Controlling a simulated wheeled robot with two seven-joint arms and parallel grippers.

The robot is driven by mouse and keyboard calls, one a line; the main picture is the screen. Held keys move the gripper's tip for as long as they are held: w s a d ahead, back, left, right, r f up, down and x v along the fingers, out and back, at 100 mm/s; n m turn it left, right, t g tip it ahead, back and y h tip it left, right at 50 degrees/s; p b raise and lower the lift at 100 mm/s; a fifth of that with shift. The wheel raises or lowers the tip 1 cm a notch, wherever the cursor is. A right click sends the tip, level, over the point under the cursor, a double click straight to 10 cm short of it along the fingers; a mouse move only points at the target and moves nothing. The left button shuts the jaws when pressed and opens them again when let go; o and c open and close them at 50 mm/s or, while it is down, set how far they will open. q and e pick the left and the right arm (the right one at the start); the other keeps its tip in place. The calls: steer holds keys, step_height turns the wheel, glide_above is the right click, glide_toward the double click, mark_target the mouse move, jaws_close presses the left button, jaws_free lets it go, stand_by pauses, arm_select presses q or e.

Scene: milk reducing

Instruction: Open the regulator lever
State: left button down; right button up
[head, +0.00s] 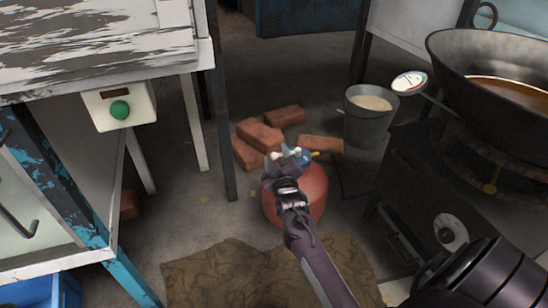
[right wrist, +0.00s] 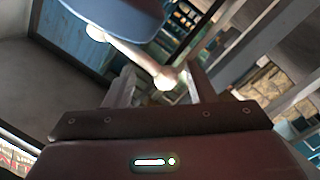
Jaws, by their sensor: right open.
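A red gas cylinder (head: 315,206) stands on the floor, partly hidden behind my right arm. On its top is a blue regulator (head: 305,157), which shows in the right wrist view as a blue disc (right wrist: 125,12). A pale lever (right wrist: 132,52) runs under the disc, with a rounded end between the fingers of my right gripper (right wrist: 160,88). The right gripper (head: 287,160) is open at the regulator in the head view. I cannot tell whether either finger touches the lever. My left gripper is not in view.
Several bricks (head: 259,136) lie behind the cylinder. A grey bucket (head: 368,122) of pale liquid stands behind it to the right. A large wok (head: 465,70) sits on a dark stove at the right. A worn table (head: 100,45) stands at the left. A brown cloth (head: 225,275) lies in front.

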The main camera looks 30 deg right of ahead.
steer(key=shift+b+x, duration=0.35)
steer(key=shift+x, duration=1.05)
steer(key=shift+a, duration=0.15)
jaws_close()
